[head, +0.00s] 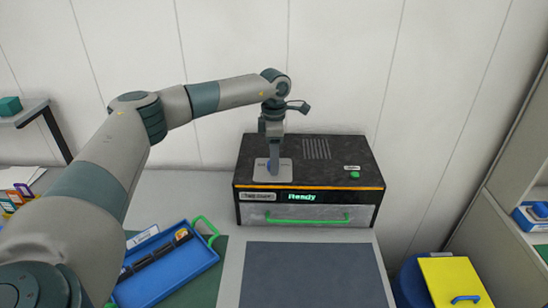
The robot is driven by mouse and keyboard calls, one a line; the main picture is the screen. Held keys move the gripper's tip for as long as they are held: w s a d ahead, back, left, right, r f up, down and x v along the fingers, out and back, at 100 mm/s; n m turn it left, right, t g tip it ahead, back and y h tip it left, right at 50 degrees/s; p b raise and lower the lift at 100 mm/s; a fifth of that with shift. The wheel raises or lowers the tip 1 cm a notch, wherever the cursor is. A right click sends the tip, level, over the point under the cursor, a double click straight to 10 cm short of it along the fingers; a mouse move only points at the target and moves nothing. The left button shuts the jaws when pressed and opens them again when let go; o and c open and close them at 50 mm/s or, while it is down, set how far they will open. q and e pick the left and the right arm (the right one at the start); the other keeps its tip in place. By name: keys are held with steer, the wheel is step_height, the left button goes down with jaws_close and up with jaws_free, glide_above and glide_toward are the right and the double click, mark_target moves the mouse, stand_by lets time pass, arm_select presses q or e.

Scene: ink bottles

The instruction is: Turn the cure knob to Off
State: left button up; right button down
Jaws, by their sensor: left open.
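The cure unit (345,205) is a black box with an orange stripe along its front top edge. Its green display (301,197) reads "Ready". A light grey plate (286,175) lies on the left part of its top. My left gripper (273,168) points down over this plate, with its fingers at or just above it. It is open. The knob itself is hidden behind my fingers or cannot be made out, so its setting cannot be read. My right gripper is not in view.
The unit has a green drawer handle (308,220) in front and a green button (355,174) on top at the right. A blue tray (187,268) stands at the left. A dark mat (312,275) lies clear in front. A yellow-lidded blue bin (450,278) is at the right.

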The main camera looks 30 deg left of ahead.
arm_select(q)
steer(key=c, duration=1)
